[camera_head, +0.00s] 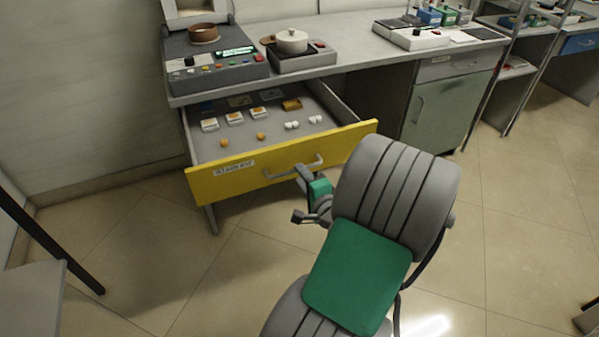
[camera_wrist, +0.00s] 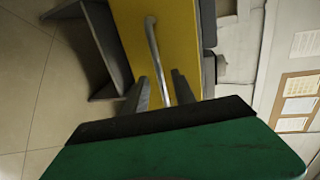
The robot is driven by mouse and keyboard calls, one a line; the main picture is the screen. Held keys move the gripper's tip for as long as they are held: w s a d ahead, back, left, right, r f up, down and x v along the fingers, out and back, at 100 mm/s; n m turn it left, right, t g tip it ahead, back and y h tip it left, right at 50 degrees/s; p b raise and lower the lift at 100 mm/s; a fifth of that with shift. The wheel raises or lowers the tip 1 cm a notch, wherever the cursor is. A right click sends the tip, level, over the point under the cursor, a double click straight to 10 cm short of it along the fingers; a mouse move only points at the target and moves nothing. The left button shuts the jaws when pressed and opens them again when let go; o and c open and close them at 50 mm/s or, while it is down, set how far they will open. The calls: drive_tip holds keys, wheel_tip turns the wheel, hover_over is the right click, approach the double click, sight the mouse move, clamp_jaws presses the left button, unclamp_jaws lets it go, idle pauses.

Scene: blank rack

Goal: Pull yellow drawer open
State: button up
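The yellow drawer (camera_head: 222,182) under the bench stands well open, its inside showing. Its front has a white label and a pale bar handle (camera_head: 278,175). My gripper (camera_head: 301,194) is at the drawer front, with one finger close to the handle and the other lower. In the wrist view the two grey fingers of my gripper (camera_wrist: 160,90) are spread apart. The handle (camera_wrist: 154,48) runs between them against the yellow front (camera_wrist: 180,30). I cannot tell whether a finger touches it.
Small white packs (camera_head: 234,118) and orange and white pieces (camera_head: 261,136) lie in the drawer. The bench top (camera_head: 350,50) holds devices and a white pot (camera_head: 291,41). A green-grey cabinet (camera_head: 440,115) stands right of the drawer. The floor (camera_head: 190,270) in front is clear.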

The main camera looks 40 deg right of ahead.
drive_tip(key=v, duration=0.5)
drive_tip(key=shift+s, duration=0.1)
drive_tip(key=shift+a+r+p, duration=0.1)
drive_tip(key=shift+p, duration=0.2)
drive_tip(key=w+a+r+n+g+y+p, duration=0.2)
drive_tip(key=a+r+n+g+y+p, duration=0.15)
drive_tip(key=a+n+p, duration=0.35)
drive_tip(key=w+a+r+n+g+y+p, duration=0.25)
drive_tip(key=a+n+g+y+p, duration=0.2)
drive_tip(key=a+n, duration=0.4)
drive_tip(key=s+a+r+n+g+h+p, duration=0.1)
drive_tip(key=s+a+r+n+p, duration=0.1)
drive_tip(key=r, duration=0.4)
drive_tip(key=s+a+r+n+g+h+p, duration=0.1)
drive_tip(key=s+a+r+n+p, duration=0.1)
drive_tip(key=r, duration=0.4)
drive_tip(key=s+a+r+n+g+h+p, duration=0.1)
drive_tip(key=s+a+r+n+p, duration=0.1)
drive_tip(key=s+a+r+p, duration=0.1)
wheel_tip(320, 180, up, 3)
drive_tip(key=a+p, duration=0.1)
drive_tip(key=p, duration=0.1)
drive_tip(key=shift+r+g+h+p, duration=0.25)
drive_tip(key=shift+g+h+p, duration=0.15)
